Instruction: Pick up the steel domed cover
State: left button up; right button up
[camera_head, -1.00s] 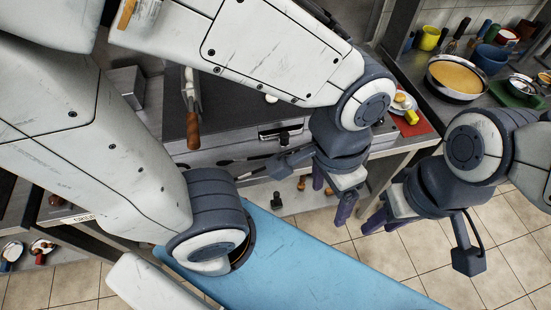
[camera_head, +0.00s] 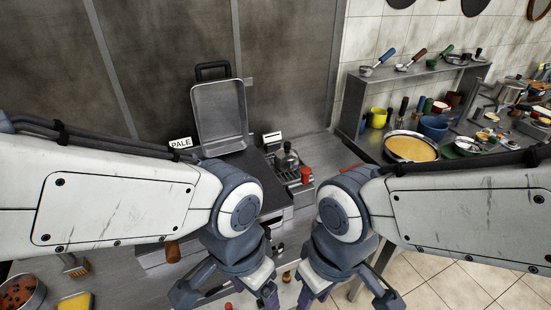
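I cannot make out a steel domed cover in this view. Both of my grippers are low in the middle of the picture. My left gripper (camera_head: 267,292) and my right gripper (camera_head: 309,291) point downward side by side, with a narrow gap between them. Only the upper parts of their purple fingers show, so their opening cannot be told. I see nothing held in either one. My forearms hide much of the counter in front.
A raised rectangular steel lid (camera_head: 221,112) with a black handle stands behind a "PALE" sign (camera_head: 181,143). A pan of yellow food (camera_head: 411,147) and a blue pot (camera_head: 433,127) sit at the right. A brush (camera_head: 74,265) and a bowl (camera_head: 20,294) lie lower left.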

aim_at(287, 160)
jog(key=z, duration=0.85)
jog(key=i, duration=1.5)
jog(key=u, duration=0.5)
